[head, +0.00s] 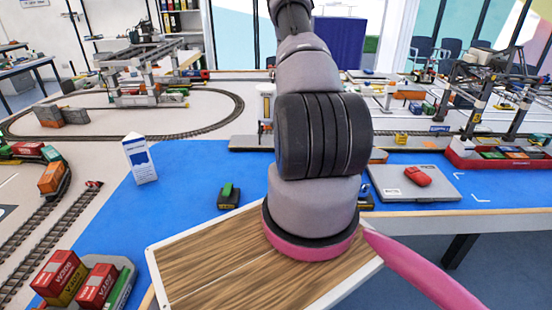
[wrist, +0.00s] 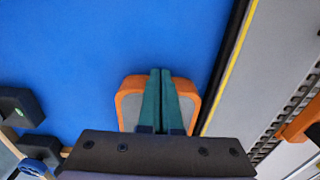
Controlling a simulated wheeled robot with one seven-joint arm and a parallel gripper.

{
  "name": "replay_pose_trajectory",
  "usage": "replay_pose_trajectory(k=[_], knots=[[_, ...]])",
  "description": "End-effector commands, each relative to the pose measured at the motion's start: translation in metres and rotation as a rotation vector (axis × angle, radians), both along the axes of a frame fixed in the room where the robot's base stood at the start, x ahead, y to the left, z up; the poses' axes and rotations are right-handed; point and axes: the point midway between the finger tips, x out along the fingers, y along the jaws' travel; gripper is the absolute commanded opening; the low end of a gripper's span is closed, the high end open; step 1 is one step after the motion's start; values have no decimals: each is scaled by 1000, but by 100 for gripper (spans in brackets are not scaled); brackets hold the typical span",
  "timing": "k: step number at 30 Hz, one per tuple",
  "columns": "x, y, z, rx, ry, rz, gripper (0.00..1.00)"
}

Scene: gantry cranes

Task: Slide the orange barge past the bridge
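The orange barge (wrist: 123,104) lies on the blue water surface in the wrist view, with an orange rim and a pale inside. My gripper (wrist: 161,72) has its two teal fingers together over the middle of the barge. They hide part of it, and I cannot tell whether they touch it or pinch anything. I cannot make out the bridge for certain.
A grey quay edge with a yellow line (wrist: 231,75) runs close right of the barge. Dark blocks (wrist: 20,105) lie at left. In the head view there are a dark green-topped boat (head: 228,196), a white-blue sign (head: 140,160) and a grey platform (head: 400,185) with a red car.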

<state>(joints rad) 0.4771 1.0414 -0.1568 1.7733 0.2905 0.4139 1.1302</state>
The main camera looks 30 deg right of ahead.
Motion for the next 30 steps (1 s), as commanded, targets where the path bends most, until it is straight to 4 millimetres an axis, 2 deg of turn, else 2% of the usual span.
replay_pose_trajectory(k=[30], knots=[[-29,-43,0,-1,1,-2,0]])
